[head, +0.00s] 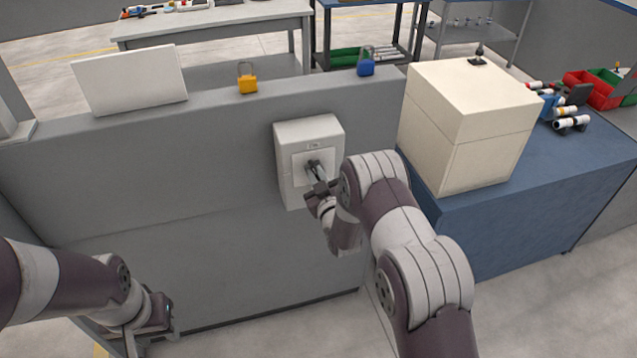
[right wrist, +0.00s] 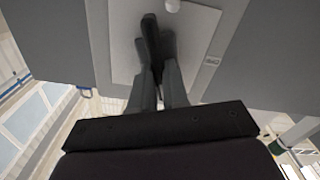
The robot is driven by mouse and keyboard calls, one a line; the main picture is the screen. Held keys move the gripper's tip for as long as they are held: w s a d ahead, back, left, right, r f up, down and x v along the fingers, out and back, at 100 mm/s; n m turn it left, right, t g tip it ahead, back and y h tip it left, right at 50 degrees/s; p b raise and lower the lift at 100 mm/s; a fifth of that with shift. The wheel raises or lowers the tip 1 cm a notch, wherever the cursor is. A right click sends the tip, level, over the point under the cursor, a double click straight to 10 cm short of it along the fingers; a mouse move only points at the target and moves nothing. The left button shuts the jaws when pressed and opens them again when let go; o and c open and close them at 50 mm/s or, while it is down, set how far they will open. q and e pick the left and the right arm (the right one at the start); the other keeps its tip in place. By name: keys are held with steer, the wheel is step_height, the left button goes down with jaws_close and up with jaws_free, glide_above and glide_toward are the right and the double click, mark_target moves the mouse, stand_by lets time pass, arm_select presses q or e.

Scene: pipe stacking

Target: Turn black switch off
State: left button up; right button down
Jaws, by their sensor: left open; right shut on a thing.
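A light grey switch box (head: 283,145) is mounted on the front of the grey partition in the head view. Its black switch (head: 312,164) sits on a lighter front plate and is partly hidden by my right gripper. In the right wrist view the black switch (right wrist: 149,32) shows between the fingertips, on the white plate (right wrist: 122,55). My right gripper (head: 318,175) is at the box, with its fingers shut on the switch; the fingers also show in the right wrist view (right wrist: 160,62). My left gripper (head: 140,338) is open and empty, low at the bottom left, away from the box.
A yellow padlock (head: 247,83) and a blue padlock (head: 366,66) stand on the partition's top ledge, with a white panel (head: 130,80) to the left. A large cream box (head: 470,125) on a blue table (head: 530,190) stands close to the right of my right arm.

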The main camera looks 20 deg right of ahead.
steer(key=shift+a+f+n+b, duration=0.15)
steer(key=shift+n+b, duration=2)
steer(key=shift+n, duration=0.15)
steer(key=shift+a+f+n+b, duration=0.15)
steer(key=shift+f+n+b, duration=0.05)
steer(key=shift+n+b, duration=2)
steer(key=shift+a+f+n+b, duration=0.15)
steer(key=shift+n+b, duration=1.9)
steer(key=shift+n, duration=0.35)
steer(key=c, duration=1.2)
jaws_free()
steer(key=shift+o, duration=0.4)
steer(key=shift+w, duration=0.1)
steer(key=shift+f, duration=0.1)
